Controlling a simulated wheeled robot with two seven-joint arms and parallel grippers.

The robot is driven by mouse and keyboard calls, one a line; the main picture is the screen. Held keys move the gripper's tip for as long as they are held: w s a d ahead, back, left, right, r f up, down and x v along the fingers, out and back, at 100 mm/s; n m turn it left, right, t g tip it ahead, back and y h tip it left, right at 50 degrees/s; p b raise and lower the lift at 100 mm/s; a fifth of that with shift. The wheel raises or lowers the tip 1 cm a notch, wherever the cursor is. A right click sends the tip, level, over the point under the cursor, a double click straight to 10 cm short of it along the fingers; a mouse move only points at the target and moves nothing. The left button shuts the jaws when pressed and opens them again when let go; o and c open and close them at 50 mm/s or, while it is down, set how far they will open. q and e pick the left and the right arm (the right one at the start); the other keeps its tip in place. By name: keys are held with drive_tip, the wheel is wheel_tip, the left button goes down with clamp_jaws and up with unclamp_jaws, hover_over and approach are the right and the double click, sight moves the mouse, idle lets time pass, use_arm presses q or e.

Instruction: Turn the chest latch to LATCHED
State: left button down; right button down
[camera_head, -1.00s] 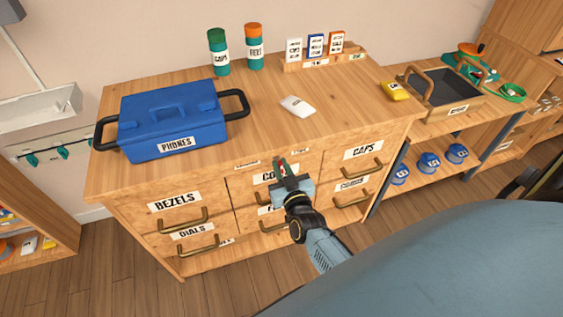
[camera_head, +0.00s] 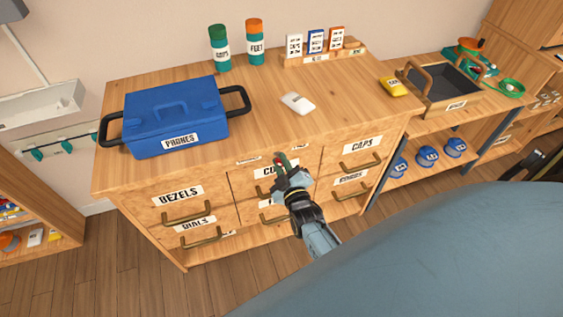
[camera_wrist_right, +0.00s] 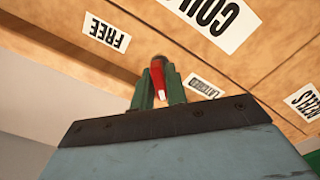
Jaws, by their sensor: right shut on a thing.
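The latch is a small red handle (camera_wrist_right: 158,82) on the front of the wooden chest (camera_head: 150,185), at the top of its middle column. My right gripper (camera_head: 282,163) is at the chest front. In the right wrist view its green fingers (camera_wrist_right: 160,90) are shut around the red handle. The FREE label (camera_wrist_right: 106,32) is left of the handle there, and the LATCHED label (camera_wrist_right: 205,87) is to the right, close to the fingers. The handle's exact angle is partly hidden by the fingers. My left gripper is not in view.
A blue PHONES box (camera_head: 175,115) and a white object (camera_head: 297,102) are on the chest top. Drawer handles (camera_head: 187,212) stick out below and beside my gripper. A dark tray (camera_head: 450,90) stands on the right bench.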

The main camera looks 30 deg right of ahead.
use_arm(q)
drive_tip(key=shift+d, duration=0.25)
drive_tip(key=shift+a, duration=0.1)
use_arm(e)
drive_tip(key=c, duration=1.6)
unclamp_jaws()
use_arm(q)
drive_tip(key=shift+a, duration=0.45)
use_arm(e)
drive_tip(key=shift+o, duration=0.6)
drive_tip(key=shift+s, duration=0.1)
